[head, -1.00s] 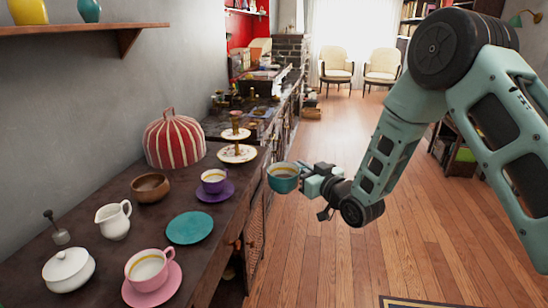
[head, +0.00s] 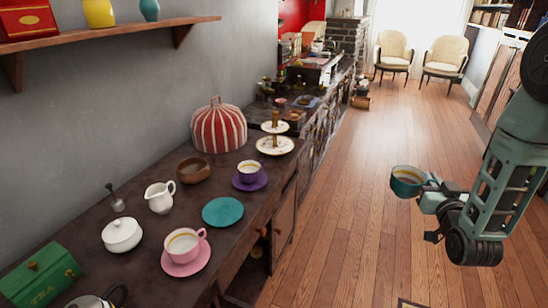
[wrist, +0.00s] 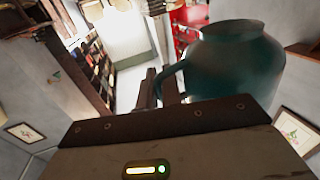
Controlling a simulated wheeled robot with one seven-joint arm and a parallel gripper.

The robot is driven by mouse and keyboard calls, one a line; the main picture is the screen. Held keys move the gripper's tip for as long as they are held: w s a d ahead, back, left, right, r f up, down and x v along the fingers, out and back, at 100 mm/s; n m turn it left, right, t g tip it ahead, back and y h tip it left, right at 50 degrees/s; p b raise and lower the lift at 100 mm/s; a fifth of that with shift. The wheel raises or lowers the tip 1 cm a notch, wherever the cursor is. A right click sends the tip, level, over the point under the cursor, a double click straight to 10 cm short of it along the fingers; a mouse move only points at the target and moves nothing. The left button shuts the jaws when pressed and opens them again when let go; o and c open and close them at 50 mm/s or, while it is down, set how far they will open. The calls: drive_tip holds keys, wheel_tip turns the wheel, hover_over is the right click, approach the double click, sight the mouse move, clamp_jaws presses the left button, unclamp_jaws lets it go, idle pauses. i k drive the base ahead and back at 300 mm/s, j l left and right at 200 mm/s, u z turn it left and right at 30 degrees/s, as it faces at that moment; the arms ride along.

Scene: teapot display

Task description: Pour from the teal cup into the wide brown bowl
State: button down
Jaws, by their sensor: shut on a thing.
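My gripper (head: 430,189) is shut on the teal cup (head: 405,186) and holds it upright over the wooden floor, to the right of the table. The wide brown bowl (head: 193,171) stands on the dark table (head: 226,262) in front of the striped dome, well to the left of my gripper. The bowl looks empty.
Around the bowl stand a white pitcher (head: 160,198), a purple cup (head: 249,174) on its saucer, a teal saucer (head: 222,212) and a red-striped dome (head: 218,128). A pink cup (head: 184,246), a lidded white pot (head: 122,235) and a green box (head: 40,276) stand nearer. A shelf (head: 110,36) juts from the wall.

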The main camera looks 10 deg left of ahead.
sight(194, 170)
drive_tip(key=l+z, duration=0.15)
drive_tip(key=z, duration=0.3)
drive_tip(key=l+z, duration=0.15)
drive_tip(key=z, duration=0.25)
drive_tip(key=i+l, duration=0.1)
drive_tip(key=l, duration=0.2)
drive_tip(key=i+l+z, duration=0.1)
drive_tip(key=l, duration=0.2)
drive_tip(key=i+l, duration=0.2)
drive_tip(key=i+l+z, duration=0.3)
drive_tip(key=i+l, duration=0.15)
drive_tip(key=i+u, duration=0.65)
drive_tip(key=u, duration=0.15)
drive_tip(key=i+j+u, duration=0.1)
drive_tip(key=u, duration=0.3)
drive_tip(key=i+l+u, duration=0.1)
drive_tip(key=i+u, duration=0.6)
drive_tip(key=i+j+u, duration=0.1)
drive_tip(key=u, duration=0.25)
drive_tip(key=i+u, duration=0.65)
drive_tip(key=u, duration=0.2)
drive_tip(key=i+l+u, duration=0.25)
drive_tip(key=u, duration=0.25)
